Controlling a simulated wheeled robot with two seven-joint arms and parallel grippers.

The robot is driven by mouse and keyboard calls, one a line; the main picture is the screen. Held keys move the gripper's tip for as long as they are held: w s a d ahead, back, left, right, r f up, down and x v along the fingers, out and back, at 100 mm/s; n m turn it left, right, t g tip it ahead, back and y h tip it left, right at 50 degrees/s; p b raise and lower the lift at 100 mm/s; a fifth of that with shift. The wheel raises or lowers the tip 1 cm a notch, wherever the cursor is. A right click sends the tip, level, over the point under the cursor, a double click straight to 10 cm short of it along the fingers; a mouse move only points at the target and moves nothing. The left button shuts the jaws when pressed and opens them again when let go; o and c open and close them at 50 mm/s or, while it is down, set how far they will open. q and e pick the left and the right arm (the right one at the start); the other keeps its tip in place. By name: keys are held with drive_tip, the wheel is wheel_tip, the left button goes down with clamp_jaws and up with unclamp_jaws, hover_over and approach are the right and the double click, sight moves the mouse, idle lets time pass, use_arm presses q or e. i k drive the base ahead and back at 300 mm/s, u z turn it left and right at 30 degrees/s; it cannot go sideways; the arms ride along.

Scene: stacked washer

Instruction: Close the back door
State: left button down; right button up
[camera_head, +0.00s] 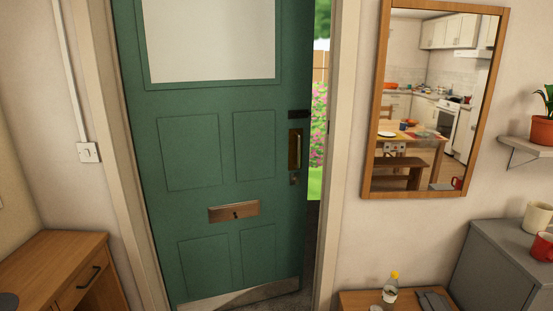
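The back door (212,211) is a green panelled door with a pale window at the top, a brass letter slot (234,211) and a metal kick plate at the bottom. It stands ajar: a gap (319,120) between its right edge and the frame shows grass and pink flowers outside. The brass handle (295,149) is near the right edge, with a lock below it and a dark fitting above. Neither of my grippers is in view.
A wooden drawer unit (55,262) stands at the lower left. At the right are a low wooden table (352,300) with a bottle (391,288), a grey cabinet (497,270) with mugs, and a wall mirror (376,150). A shelf (520,146) holds a potted plant.

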sight(213, 89)
drive_tip(key=u, duration=0.35)
drive_tip(key=i, duration=1.45)
drive_tip(key=z, duration=0.95)
drive_tip(key=i, duration=0.8)
drive_tip(key=z, duration=0.8)
